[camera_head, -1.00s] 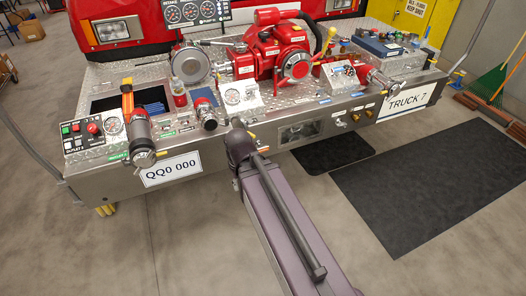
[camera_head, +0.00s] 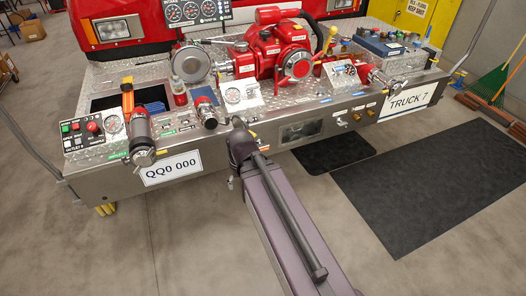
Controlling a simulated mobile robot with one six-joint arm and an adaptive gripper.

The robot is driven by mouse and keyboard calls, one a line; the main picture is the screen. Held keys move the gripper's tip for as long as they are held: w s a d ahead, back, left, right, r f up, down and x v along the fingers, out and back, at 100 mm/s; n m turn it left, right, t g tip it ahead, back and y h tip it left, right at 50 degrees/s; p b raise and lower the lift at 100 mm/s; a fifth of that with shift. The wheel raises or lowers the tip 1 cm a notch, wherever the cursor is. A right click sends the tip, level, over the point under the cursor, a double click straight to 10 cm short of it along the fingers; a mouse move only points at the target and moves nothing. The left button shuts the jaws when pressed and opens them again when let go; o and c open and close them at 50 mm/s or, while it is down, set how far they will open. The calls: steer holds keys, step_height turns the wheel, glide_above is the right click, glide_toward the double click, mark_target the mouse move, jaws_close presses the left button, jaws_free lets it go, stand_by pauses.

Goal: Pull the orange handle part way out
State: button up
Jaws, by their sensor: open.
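The orange handle (camera_head: 127,83) stands at the left end of the truck's bumper, above the dark, metal-ended outlet cylinder (camera_head: 141,136). Its lower part runs down behind or into this outlet; the exact joint is too small to make out. My arm reaches in from the bottom right, with its far visible part in front of the middle of the bumper, to the right of the handle and apart from it. I cannot make out my gripper's fingers; they seem hidden by the arm.
A small control panel (camera_head: 94,133) sits left of the outlet. A second, shorter outlet (camera_head: 206,112) and a white gauge box (camera_head: 243,94) stand to its right. The red pump (camera_head: 272,52) is mid-bumper. The floor in front of the left bumper is clear.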

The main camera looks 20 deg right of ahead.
steer(key=w+f+m+t+y+b, duration=0.2)
steer(key=w+f+t+y+b, duration=0.2)
steer(key=w+f+b, duration=0.8)
steer(key=m+t+h+b, duration=0.4)
steer(key=m+t+b, duration=1.1)
steer(key=b, duration=2)
glide_toward(263, 149)
steer(key=s+g, duration=0.1)
steer(key=s, duration=0.2)
steer(key=shift+r+m, duration=0.3)
steer(key=shift+m, duration=0.1)
steer(key=shift+w, duration=0.15)
steer(key=w, duration=1.3)
steer(key=shift+w, duration=0.3)
steer(key=shift+s, duration=0.1)
jaws_close()
